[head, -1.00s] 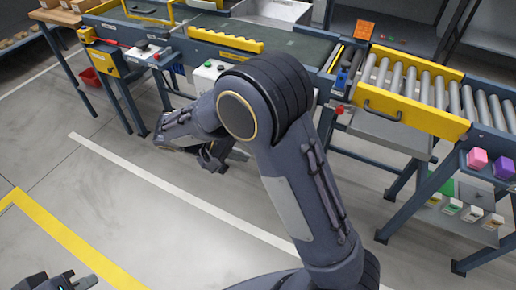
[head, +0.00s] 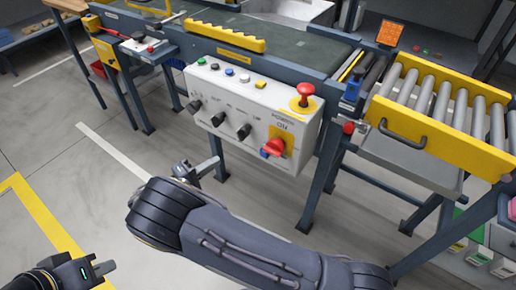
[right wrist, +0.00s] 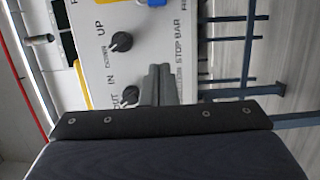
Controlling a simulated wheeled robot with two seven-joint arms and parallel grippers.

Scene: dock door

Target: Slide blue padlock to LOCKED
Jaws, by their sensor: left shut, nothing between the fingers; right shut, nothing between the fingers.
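A small blue piece, which looks like the padlock (head: 265,154), sits at the lower left of a red rotary handle on the white control box. Its blue edge also shows at the top of the right wrist view (right wrist: 154,2). Whether it is at LOCKED cannot be read. My right gripper (head: 213,163) is shut and empty, below and left of the padlock, near the box's lower edge. In the right wrist view its fingers (right wrist: 158,72) point at the box face, beside the black knobs. My left gripper (head: 104,268) is shut and empty at lower left, far from the box.
The control box (head: 240,112) carries black knobs, coloured buttons and a red mushroom button (head: 305,92). A roller conveyor with a yellow guard (head: 440,138) stands at right. A belt conveyor (head: 290,50) runs behind.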

